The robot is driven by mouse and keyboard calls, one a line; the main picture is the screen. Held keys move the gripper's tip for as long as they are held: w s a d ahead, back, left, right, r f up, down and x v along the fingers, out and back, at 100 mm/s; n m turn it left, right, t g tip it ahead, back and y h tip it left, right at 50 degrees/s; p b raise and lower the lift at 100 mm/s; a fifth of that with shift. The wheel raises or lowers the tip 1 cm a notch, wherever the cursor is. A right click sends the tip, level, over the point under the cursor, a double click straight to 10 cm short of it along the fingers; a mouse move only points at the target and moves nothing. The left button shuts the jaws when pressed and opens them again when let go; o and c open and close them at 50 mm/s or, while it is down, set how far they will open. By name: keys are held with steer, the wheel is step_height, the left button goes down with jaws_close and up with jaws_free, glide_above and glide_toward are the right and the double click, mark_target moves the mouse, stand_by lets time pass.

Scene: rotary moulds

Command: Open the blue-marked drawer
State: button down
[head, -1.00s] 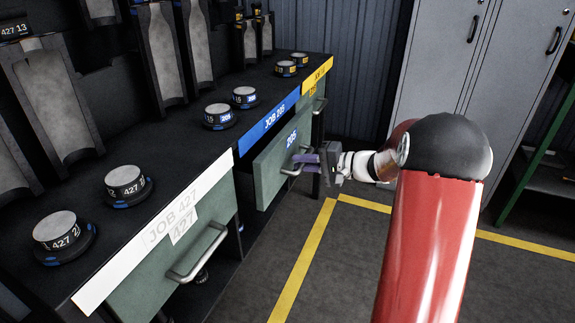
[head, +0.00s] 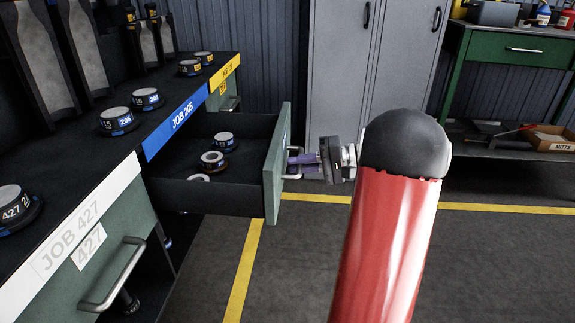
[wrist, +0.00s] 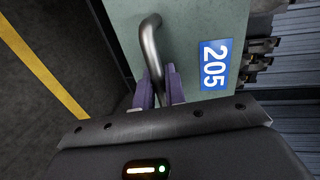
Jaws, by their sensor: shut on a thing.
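The blue-marked drawer (head: 277,165) stands pulled well out of the bench, below the blue "JOB 205" strip (head: 176,126). Several round pieces lie inside it, among them a grey-topped one (head: 223,140). Its front carries a blue "205" label (wrist: 214,64) in the wrist view. My gripper (head: 300,160) is shut on the drawer's metal handle (wrist: 151,45), with its purple fingers on both sides of the bar. In the head view the handle (head: 294,176) shows only partly behind the fingers.
A white-marked "JOB 427" drawer (head: 80,270) with its own handle is at the near left. A yellow-marked drawer (head: 228,102) lies beyond. Grey lockers (head: 335,75) and a green workbench (head: 500,60) stand behind. Floor with yellow lines (head: 243,270) is clear on the right.

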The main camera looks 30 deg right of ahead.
steer(key=shift+s+d, duration=0.1)
stand_by(0.3)
steer(key=c, duration=1.5)
jaws_free()
steer(key=shift+c, duration=0.2)
steer(key=v, duration=0.7)
steer(key=shift+s+d, duration=0.25)
steer(key=shift+d, duration=0.1)
